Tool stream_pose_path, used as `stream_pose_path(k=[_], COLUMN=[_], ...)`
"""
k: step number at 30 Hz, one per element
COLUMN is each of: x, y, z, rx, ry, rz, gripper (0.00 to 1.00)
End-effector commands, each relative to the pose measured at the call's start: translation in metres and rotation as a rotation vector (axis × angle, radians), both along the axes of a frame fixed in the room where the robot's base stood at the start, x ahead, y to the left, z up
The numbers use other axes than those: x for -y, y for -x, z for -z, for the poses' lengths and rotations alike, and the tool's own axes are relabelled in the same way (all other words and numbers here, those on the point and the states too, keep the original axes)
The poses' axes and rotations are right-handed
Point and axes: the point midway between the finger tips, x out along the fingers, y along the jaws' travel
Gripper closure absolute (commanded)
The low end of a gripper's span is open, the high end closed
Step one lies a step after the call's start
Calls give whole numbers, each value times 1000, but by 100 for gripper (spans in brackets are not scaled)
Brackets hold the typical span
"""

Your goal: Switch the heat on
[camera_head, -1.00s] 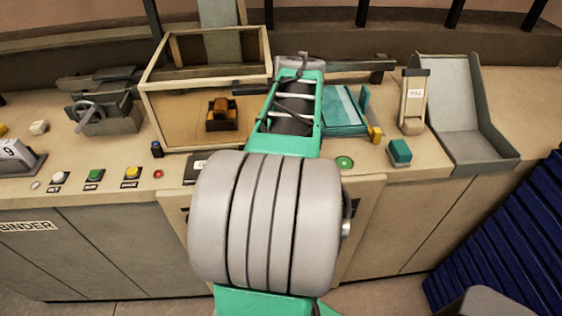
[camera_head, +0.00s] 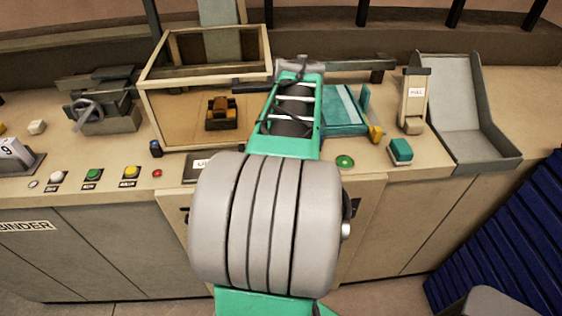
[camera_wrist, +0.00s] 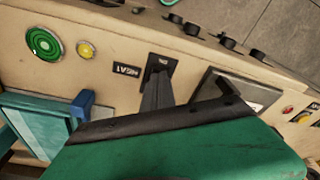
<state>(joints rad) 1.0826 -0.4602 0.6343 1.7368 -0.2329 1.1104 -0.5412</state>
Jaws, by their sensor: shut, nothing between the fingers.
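A small label that seems to read HEAT (camera_wrist: 126,70) is on the beige console in the wrist view. Beside it is a dark switch plate (camera_wrist: 161,64). My gripper (camera_wrist: 159,78) shows as a narrow grey finger shape, closed and empty, with its tip at or just over the plate. I cannot tell whether it touches the switch, or which way the switch is set. In the head view my own arm hides the switch and my gripper.
A large green button (camera_head: 345,162) is right of my arm, with a teal block (camera_head: 400,151) further right. It also shows in the wrist view (camera_wrist: 45,43), near a yellow button (camera_wrist: 86,49). A wood-framed box (camera_head: 150,115) and several coloured buttons are to the left.

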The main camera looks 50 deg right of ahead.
Motion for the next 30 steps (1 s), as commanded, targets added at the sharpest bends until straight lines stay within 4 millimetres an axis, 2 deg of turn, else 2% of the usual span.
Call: stream_pose_path(k=[11,30], x=[0,0], y=[0,0], z=[2,-57], rx=[0,0], ry=[0,0], rz=[0,0], gripper=[100,100])
